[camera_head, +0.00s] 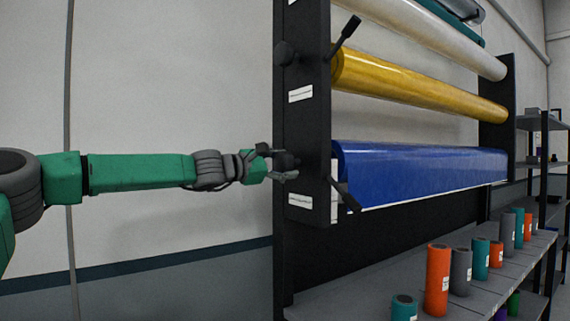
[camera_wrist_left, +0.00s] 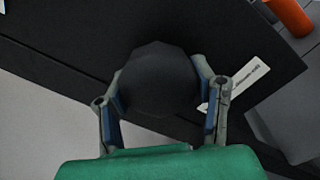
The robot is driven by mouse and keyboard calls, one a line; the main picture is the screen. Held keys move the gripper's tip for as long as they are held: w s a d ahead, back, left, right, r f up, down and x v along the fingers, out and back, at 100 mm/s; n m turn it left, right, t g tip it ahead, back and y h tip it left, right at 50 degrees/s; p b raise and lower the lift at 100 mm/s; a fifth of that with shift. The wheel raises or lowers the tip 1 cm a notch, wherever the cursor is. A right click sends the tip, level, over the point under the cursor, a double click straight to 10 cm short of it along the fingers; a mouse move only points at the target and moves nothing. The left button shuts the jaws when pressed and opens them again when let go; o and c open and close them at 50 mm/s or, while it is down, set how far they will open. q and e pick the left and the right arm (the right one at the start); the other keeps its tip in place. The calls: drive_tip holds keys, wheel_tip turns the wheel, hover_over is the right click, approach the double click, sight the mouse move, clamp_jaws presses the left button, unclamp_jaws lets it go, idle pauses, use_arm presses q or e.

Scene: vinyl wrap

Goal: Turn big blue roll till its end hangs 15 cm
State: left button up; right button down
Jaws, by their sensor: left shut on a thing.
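The big blue roll (camera_head: 420,170) lies level on the black rack, below a yellow roll. A pale strip shows along its lower edge. My left gripper (camera_head: 281,164) is at the outer left side of the rack's upright, level with the blue roll. In the left wrist view, its fingers (camera_wrist_left: 162,95) are shut around a dark round knob (camera_wrist_left: 158,75), one finger on each side. The knob stands out from the black upright. A black lever (camera_head: 346,197) shows near the blue roll's left end. My right gripper is not in view.
The black upright (camera_head: 303,110) stands close beside my left gripper. A similar knob (camera_head: 284,53) and lever sit higher, by the yellow roll (camera_head: 420,90). A grey shelf (camera_head: 390,285) below holds several small orange, grey and teal rolls (camera_head: 437,280). The wall left of the rack is clear.

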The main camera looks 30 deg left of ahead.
use_arm(q)
drive_tip(key=shift+f+n, duration=0.25)
drive_tip(key=shift+n, duration=0.25)
drive_tip(key=o, duration=1)
drive_tip(key=shift+o, duration=0.9)
drive_tip(key=shift+w, duration=0.1)
drive_tip(key=shift+w+a, duration=0.1)
drive_tip(key=shift+a, duration=0.05)
